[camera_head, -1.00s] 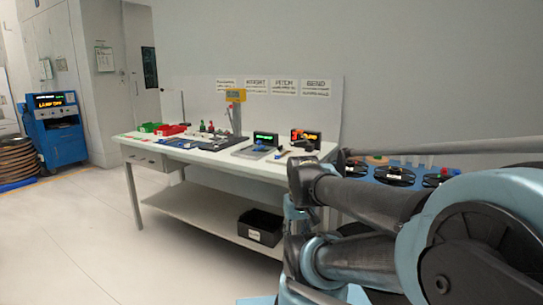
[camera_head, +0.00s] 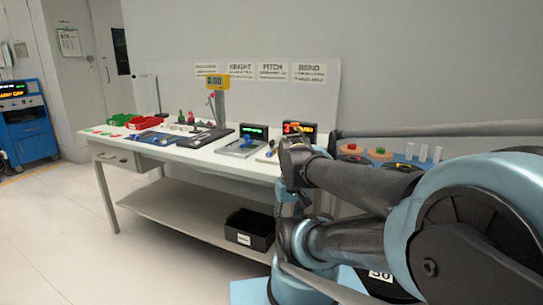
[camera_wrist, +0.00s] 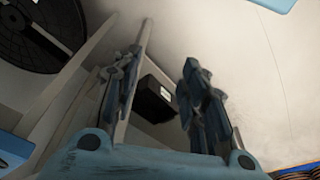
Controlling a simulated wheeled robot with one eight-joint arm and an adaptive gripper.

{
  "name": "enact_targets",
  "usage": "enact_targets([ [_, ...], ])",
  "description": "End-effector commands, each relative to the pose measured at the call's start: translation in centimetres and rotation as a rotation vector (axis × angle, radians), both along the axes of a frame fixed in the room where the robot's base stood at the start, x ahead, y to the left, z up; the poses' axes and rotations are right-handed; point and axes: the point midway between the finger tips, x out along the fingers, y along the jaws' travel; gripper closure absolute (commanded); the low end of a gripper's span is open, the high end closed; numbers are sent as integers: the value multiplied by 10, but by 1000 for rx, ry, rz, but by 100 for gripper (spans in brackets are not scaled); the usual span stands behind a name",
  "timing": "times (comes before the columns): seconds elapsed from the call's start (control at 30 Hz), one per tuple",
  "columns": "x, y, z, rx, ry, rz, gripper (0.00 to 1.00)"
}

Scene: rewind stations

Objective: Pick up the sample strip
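I cannot make out the sample strip for sure in either view; small flat pieces (camera_head: 100,132) lie at the left end of the white bench (camera_head: 225,160), too small to identify. My gripper (camera_wrist: 160,75) shows in the wrist view with its two fingers apart and nothing between them touching. Behind the gap, well away, are the black bin and the floor. In the head view my arm fills the right side and the gripper's fingertips cannot be told apart.
A black bin (camera_head: 250,229) sits on the lower shelf. A blue cabinet (camera_head: 28,125) stands left. Floor in front is clear.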

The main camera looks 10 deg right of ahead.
Motion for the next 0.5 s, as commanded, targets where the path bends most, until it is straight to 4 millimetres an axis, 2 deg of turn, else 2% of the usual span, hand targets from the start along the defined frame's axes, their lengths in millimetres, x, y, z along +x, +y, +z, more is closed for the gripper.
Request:
enact_targets([
  [0.07,-5,0,7,1,-6,-6,57],
  [0.17,6,0,23,5,1,-29,57],
  [0.37,48,-1,80,21,28,-113,57],
  [0.5,84,-1,121,31,50,-186,57],
])
